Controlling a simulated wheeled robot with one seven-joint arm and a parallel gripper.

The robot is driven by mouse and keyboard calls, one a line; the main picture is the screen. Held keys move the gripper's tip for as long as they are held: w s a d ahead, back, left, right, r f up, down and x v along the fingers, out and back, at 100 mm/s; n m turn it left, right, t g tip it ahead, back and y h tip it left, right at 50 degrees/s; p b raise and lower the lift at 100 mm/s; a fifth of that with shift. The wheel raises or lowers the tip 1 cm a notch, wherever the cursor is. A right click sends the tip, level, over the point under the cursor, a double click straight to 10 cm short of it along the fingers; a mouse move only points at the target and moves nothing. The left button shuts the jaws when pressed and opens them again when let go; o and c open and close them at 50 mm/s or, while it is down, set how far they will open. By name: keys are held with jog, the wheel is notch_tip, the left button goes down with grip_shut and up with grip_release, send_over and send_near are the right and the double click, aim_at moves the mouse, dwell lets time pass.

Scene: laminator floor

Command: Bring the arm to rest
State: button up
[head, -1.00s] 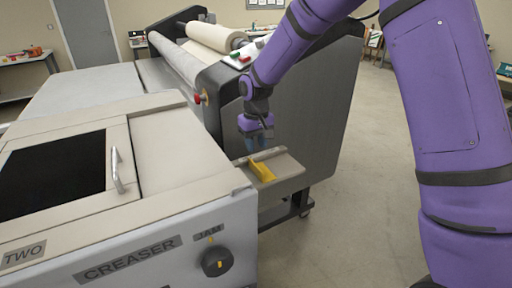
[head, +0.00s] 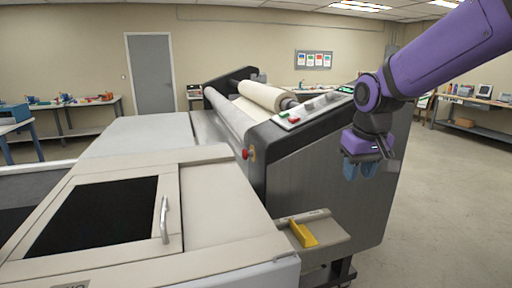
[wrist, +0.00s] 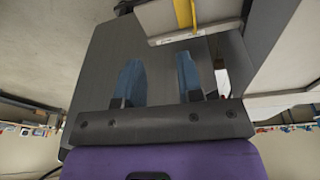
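My purple arm reaches in from the right in the head view. My gripper (head: 360,170) hangs beside the dark side panel of the laminator (head: 325,165), above and right of a small shelf (head: 332,236). In the wrist view my gripper's two blue fingers (wrist: 160,82) stand apart with nothing between them. A yellow piece (head: 303,233) sits on the shelf, clear of the fingers. It also shows at the top of the wrist view (wrist: 184,12).
The creaser (head: 220,210) with a dark window and metal handle stands at the front left. A red knob (head: 250,153) sticks out at the laminator's corner. Workbenches (head: 470,102) line the walls. The floor at the right (head: 440,200) is clear.

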jog(key=s+d+r+m+t, duration=0.1)
jog(key=s+d+r, duration=0.1)
jog(key=s, duration=0.9)
jog(key=s+d+r+m+t, duration=0.1)
jog(key=s+d+r, duration=0.2)
jog(key=s, duration=0.8)
jog(key=shift+s+d+t, duration=0.15)
jog(key=shift+d+t, duration=0.25)
jog(key=shift+d, duration=0.8)
